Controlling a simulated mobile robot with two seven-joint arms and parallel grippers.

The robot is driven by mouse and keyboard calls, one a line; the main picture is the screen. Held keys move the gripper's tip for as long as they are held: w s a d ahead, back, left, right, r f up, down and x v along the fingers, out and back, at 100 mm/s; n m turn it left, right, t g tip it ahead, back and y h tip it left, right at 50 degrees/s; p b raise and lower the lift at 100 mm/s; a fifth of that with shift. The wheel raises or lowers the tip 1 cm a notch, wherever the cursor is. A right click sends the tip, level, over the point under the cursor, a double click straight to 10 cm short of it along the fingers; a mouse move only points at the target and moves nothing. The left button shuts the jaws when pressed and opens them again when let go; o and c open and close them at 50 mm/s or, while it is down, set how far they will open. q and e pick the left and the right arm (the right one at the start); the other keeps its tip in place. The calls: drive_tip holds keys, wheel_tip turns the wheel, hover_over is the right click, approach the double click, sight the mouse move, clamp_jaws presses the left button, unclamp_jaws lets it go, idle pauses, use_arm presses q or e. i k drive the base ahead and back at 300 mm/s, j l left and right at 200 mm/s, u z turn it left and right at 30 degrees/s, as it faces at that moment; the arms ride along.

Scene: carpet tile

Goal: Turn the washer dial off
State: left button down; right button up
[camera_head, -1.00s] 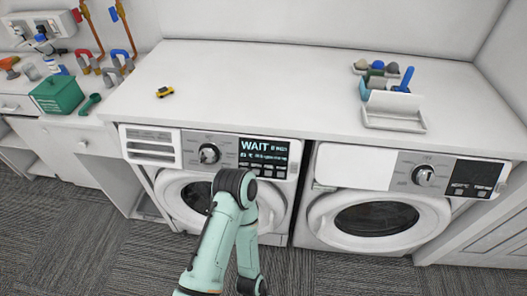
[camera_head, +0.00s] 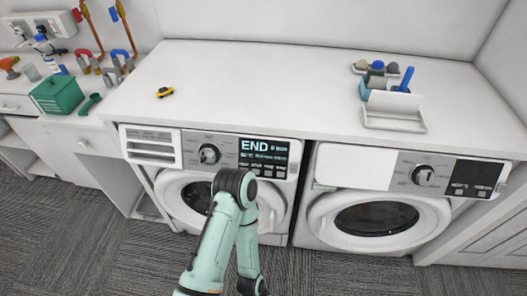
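The washer's lit display (camera_head: 264,152) reads "END" in large letters. The left washer (camera_head: 186,192) has a round door below the panel, partly hidden by my teal arm. The right machine has its own dial (camera_head: 423,175) and a dark display (camera_head: 475,177). One of my arms rises from the bottom centre, its dark elbow in front of the left washer's door. No gripper fingers show in the view.
A white counter (camera_head: 260,80) runs above both machines. A green box (camera_head: 57,94) sits at left. Grey carpet (camera_head: 90,245) is open in front.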

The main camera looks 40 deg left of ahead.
sight(208, 156)
drive_tip(key=u, duration=1.9)
